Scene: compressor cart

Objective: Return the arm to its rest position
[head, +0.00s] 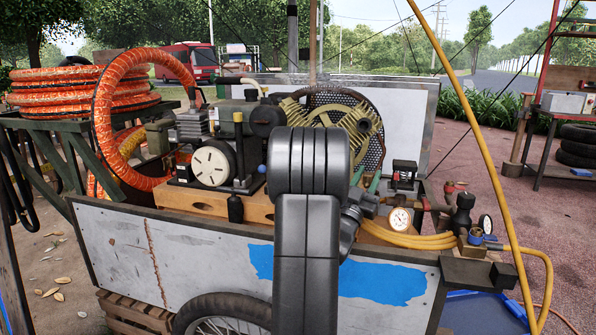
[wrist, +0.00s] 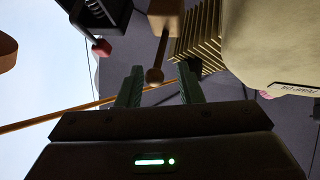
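My gripper (wrist: 160,68) shows in the wrist view with two green fingers set well apart and nothing gripped between them. A green light (wrist: 149,162) glows on the gripper body. In the head view my dark arm stands upright in the middle, in front of the compressor cart (head: 120,250).
The cart carries a ribbed yellow-green compressor (head: 340,117), a pressure gauge (head: 400,219) and yellow hose (head: 412,240). A coiled orange hose (head: 85,85) lies at left. A shelf with tyres (head: 576,145) stands beyond open paving (head: 540,220).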

